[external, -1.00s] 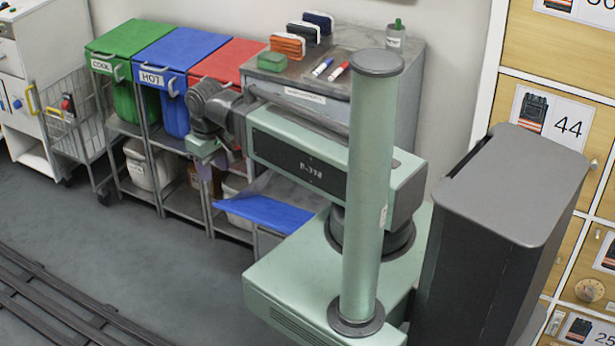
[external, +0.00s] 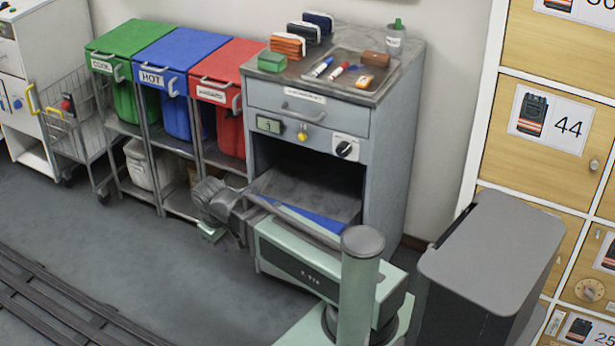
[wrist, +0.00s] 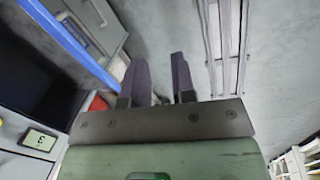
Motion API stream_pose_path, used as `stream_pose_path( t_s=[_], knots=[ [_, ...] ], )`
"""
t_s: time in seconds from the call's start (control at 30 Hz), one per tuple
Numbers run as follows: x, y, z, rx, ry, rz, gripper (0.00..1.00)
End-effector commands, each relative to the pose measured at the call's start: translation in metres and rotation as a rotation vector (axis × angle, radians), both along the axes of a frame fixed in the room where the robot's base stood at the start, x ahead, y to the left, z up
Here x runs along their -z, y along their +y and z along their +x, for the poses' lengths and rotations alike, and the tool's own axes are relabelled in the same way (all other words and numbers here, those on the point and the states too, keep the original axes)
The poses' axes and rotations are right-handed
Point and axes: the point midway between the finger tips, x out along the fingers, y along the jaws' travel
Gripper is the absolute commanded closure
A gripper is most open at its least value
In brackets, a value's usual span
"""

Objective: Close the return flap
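The return flap (external: 305,193) is a grey panel hanging open and tilted outward from the grey cabinet, with a blue area showing on it. Its opening behind is dark. In the wrist view, a blue edge (wrist: 75,48), likely the flap's, runs diagonally at upper left. My gripper (external: 208,234) is left of the flap in the external view, low in front of the cabinets; its fingers are hard to make out there. In the wrist view, its two dark fingers (wrist: 155,62) stand apart with only floor between them. I cannot tell whether my wrist touches the flap.
Green (external: 122,50), blue (external: 180,60) and red (external: 228,72) bins stand left of the cabinet. Small items lie on a tray (external: 385,85) on the cabinet top. A dark bin (external: 490,250) stands at right. Floor rails (external: 60,300) run at lower left, with open floor between.

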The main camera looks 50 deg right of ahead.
Motion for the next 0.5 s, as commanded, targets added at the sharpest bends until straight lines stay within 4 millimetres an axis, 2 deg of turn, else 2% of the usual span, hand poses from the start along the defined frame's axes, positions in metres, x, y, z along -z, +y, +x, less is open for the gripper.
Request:
stream_pose_path(
  t_s=[0.03,0.1,0.3,0.4,0.5],
  knots=[
    [0.064,-0.007,0.006,0.000,0.004,-0.046,0.76],
    [0.103,-0.021,0.013,0.001,0.010,-0.130,0.76],
    [0.204,-0.063,0.033,0.012,0.036,-0.415,0.76],
    [0.247,-0.085,0.044,0.024,0.051,-0.589,0.76],
    [0.280,-0.107,0.056,0.043,0.066,-0.794,0.76]
  ],
)
